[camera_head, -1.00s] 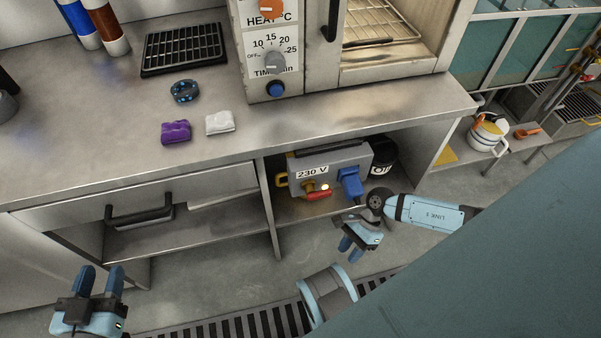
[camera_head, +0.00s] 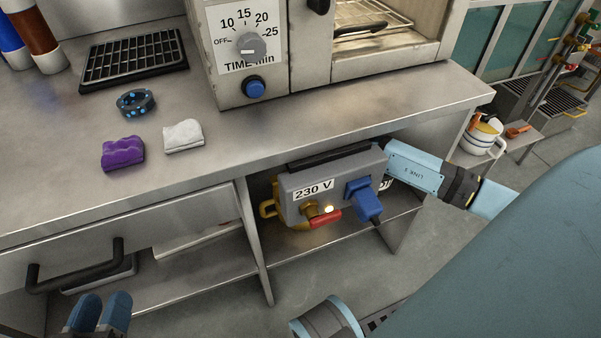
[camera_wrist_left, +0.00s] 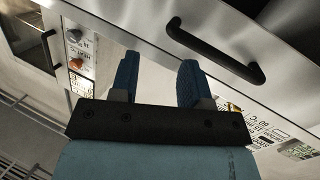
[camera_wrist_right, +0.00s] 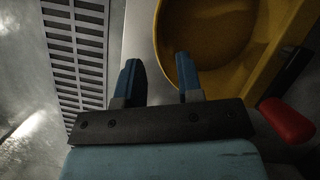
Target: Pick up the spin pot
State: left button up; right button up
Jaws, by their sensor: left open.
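A white pot (camera_head: 482,135) with a handle and orange and yellow on top stands on a low bench at the right of the head view; I cannot tell whether it is the spin pot. My left gripper (camera_head: 101,310) is open and empty at the bottom left, below the drawer handle; it also shows in the left wrist view (camera_wrist_left: 157,80). My right gripper is out of sight in the head view. In the right wrist view (camera_wrist_right: 159,78) it is open, just left of a large hollow yellow thing (camera_wrist_right: 212,40), with nothing visible between its fingers.
A purple block (camera_head: 122,153), a white block (camera_head: 183,136), a blue ring (camera_head: 136,102) and a black tray (camera_head: 132,58) lie on top. An oven (camera_head: 255,50) stands behind.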

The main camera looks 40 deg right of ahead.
jog(key=b+x, duration=0.1)
jog(key=x, duration=0.1)
jog(key=b+x, duration=0.1)
jog(key=x, duration=0.1)
jog(key=b+x, duration=0.1)
jog(key=x, duration=0.1)
jog(key=shift+w+d+f, duration=0.15)
jog(key=shift+f, duration=0.2)
pick_arm(q)
jog(key=shift+w+a+r+m+t, duration=0.1)
jog(key=shift+w+a+m+t, duration=0.2)
jog(key=shift+w+m, duration=0.2)
jog(key=shift+w+a+m+t, duration=0.3)
jog(key=shift+w+m, duration=0.1)
jog(key=shift+m, duration=0.2)
pick_arm(e)
jog(key=shift+c, duration=0.3)
pick_arm(q)
jog(key=shift+d, duration=0.1)
pick_arm(e)
grip_shut()
